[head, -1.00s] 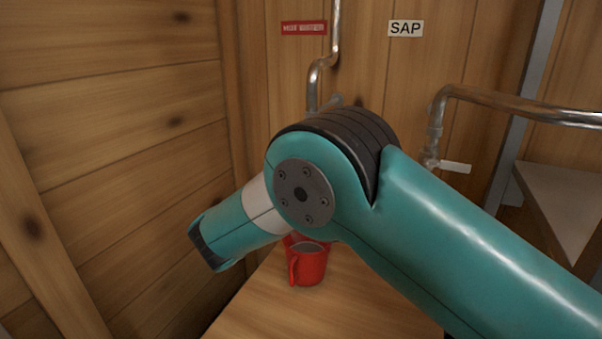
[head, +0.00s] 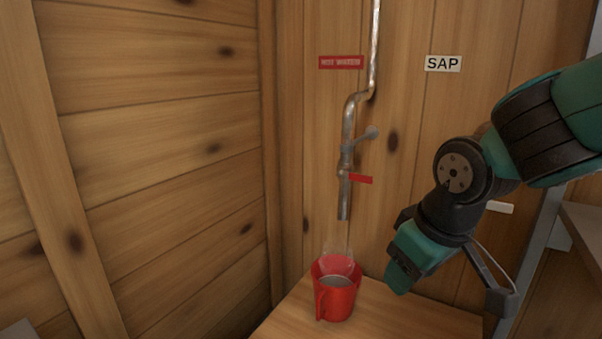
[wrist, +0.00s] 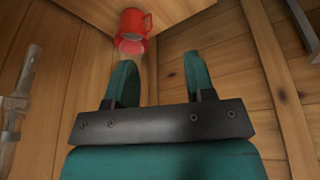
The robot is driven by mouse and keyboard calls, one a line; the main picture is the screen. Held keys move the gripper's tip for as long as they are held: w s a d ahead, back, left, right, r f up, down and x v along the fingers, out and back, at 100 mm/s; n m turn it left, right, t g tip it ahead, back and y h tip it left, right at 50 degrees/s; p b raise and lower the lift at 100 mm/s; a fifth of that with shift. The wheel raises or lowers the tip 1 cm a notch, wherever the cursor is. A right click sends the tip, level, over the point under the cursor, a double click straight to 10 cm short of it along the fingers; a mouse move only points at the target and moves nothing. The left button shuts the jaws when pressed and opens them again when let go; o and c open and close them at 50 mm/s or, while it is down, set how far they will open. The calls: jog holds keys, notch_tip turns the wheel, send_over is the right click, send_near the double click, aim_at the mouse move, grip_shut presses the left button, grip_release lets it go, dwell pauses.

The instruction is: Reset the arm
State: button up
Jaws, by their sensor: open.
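My gripper (wrist: 160,80) shows in the wrist view with its two teal fingers apart and nothing between them. In the head view my arm comes in from the right, and its end (head: 402,268) hangs above the wooden shelf, to the right of a red mug. The red mug (head: 337,300) stands upright on the shelf, holding greyish contents, and is apart from my gripper. The mug also shows at the top of the wrist view (wrist: 131,22), beyond the fingers.
A metal pipe (head: 346,190) with a valve and red tag ends above a red container (head: 325,267) behind the mug. Wisps like steam rise there. A red label (head: 341,62) and a SAP sign (head: 443,63) are on the wall. The wooden shelf (head: 420,316) is clear to the mug's right.

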jog(key=s+r+g+y+p, duration=0.1)
jog(key=s+r+g+y, duration=0.2)
jog(key=s, duration=1.2)
notch_tip(320, 180, up, 15)
jog(key=p, duration=1.6)
jog(key=shift+a+r, duration=0.2)
jog(key=shift+a, duration=0.1)
